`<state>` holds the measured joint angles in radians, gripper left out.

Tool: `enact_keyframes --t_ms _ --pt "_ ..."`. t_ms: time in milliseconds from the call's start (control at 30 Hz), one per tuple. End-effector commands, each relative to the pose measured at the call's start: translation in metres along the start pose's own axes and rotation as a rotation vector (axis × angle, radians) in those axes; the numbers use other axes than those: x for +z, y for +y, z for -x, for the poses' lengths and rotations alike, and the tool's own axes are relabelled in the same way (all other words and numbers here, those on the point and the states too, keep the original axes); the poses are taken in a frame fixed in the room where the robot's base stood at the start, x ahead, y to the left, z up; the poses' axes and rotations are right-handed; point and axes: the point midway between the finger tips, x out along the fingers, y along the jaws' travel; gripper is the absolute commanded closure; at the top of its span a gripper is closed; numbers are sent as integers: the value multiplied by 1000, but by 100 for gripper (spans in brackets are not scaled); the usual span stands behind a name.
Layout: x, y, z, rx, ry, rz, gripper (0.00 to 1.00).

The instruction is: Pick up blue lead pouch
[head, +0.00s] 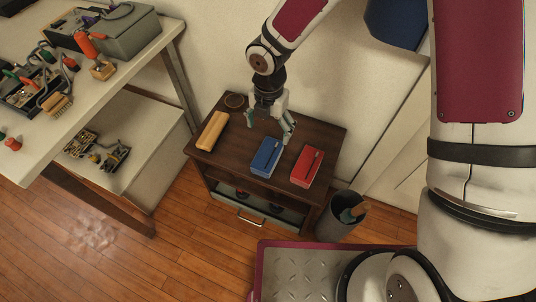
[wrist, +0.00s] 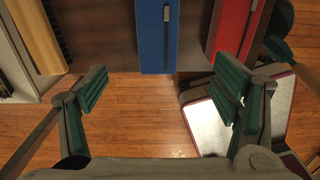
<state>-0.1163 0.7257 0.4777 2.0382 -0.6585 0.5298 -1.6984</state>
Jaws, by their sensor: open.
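The blue lead pouch (head: 267,157) lies on the dark wooden top of a small cabinet (head: 233,158) in the head view, between a tan brush-like block and a red pouch (head: 306,166). It also shows at the top middle of the wrist view (wrist: 155,38), with a dark zip pull on it. My gripper (head: 270,126) is open and empty above the cabinet, just behind the blue pouch in the head view. In the wrist view its two green-padded fingers (wrist: 167,98) are spread wide, and the blue pouch lies beyond the gap between them. Nothing is between the pads.
A bin (head: 340,218) stands right of the cabinet. A workbench (head: 62,125) with tools is at left. Wooden floor is open in front.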

Motion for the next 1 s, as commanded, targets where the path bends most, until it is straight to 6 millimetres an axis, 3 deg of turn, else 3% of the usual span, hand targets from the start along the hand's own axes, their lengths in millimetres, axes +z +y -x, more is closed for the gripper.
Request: enact_keyframes --t_ms 400,767,1000 --pt "-2 2 -71 0 6 17 18" --pt "-2 2 -96 1 5 16 18" --pt "-1 4 -129 0 6 16 18"
